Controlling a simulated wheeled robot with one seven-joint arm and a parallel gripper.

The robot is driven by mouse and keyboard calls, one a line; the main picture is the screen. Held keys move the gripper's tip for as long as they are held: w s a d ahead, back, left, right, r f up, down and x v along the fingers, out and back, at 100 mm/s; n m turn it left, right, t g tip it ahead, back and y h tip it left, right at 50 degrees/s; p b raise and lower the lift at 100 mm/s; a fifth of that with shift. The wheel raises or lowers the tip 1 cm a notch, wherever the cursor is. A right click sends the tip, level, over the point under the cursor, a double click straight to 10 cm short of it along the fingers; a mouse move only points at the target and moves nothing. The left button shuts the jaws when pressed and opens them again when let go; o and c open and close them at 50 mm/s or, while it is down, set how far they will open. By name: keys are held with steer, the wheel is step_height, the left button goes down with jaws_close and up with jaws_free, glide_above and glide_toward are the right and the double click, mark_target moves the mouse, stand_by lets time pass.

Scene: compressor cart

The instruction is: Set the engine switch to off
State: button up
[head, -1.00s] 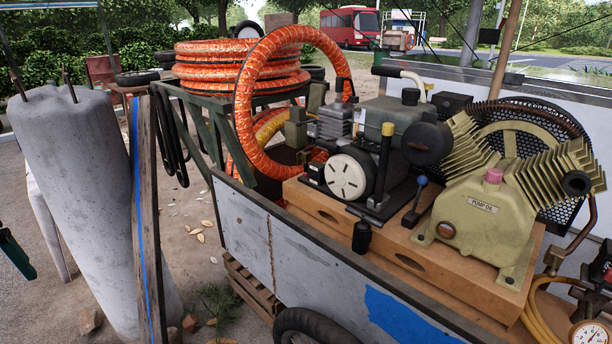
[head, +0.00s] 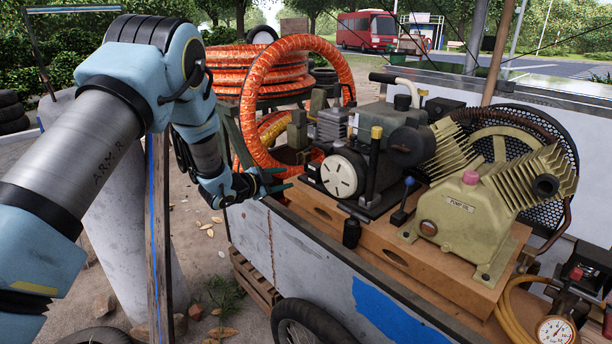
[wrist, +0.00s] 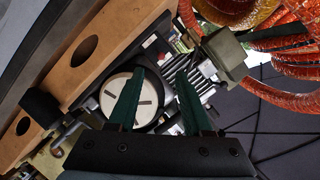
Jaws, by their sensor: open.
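The engine (head: 372,165) is a dark block with a white round slotted cover (head: 338,176), mounted on the wooden base on the cart. The cover also shows in the wrist view (wrist: 117,98). A small dark box (head: 312,172) at the engine's left end may carry the engine switch; its setting is too small to read. My gripper (head: 281,180) is open and empty, just left of this box. In the wrist view its two green fingers (wrist: 160,72) point at the engine, one overlapping the round cover. Contact cannot be told.
A tan pump (head: 468,205) stands right of the engine. A blue-knobbed lever (head: 404,197) and a black post (head: 374,160) rise in front of the engine. Orange hose coils (head: 262,75) lie behind my gripper. The grey cart wall (head: 300,245) runs below.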

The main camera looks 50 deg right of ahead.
mark_target(304, 174)
steer(key=p+x, duration=0.2)
steer(key=x, duration=0.8)
steer(key=shift+d+p, duration=0.3)
steer(key=shift+p, duration=0.1)
jaws_close()
